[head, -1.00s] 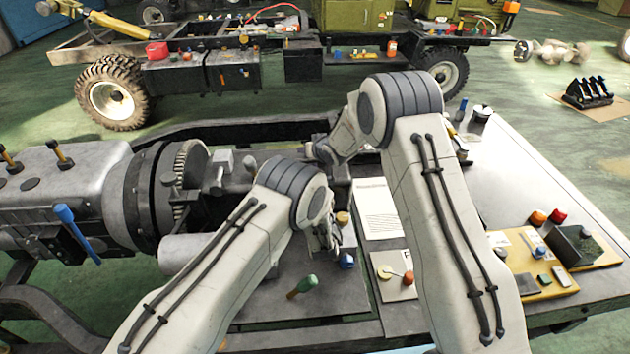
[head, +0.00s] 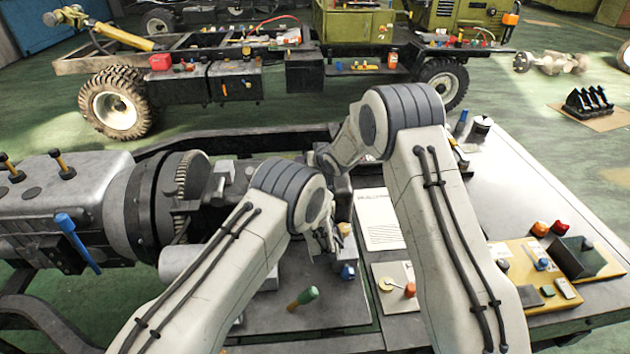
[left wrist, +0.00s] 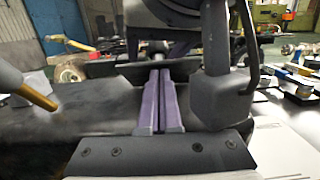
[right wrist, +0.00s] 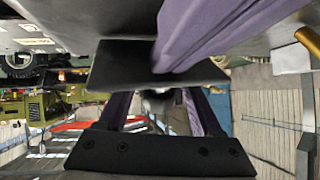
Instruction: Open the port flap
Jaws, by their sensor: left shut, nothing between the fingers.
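In the left wrist view, my left gripper (left wrist: 160,85) has its two purple fingers together, with nothing between them. It points at dark machinery beyond. In the right wrist view, the purple fingers of my right gripper (right wrist: 157,100) stand apart. A flat dark plate (right wrist: 118,66) lies across their tips and hides them; I cannot tell for sure that it is the port flap. Another purple finger-like piece (right wrist: 225,28), seemingly my left gripper, reaches over the plate and seems to meet it. In the head view my arms hide both fingertips and any flap there.
A grey gearbox (head: 70,200) with a blue-handled lever (head: 78,243) is at left. The bench holds a paper sheet (head: 378,220), a green-handled tool (head: 303,298) and a yellow switch board (head: 540,275). The bench's right rear is mostly clear. A truck chassis (head: 300,60) stands behind.

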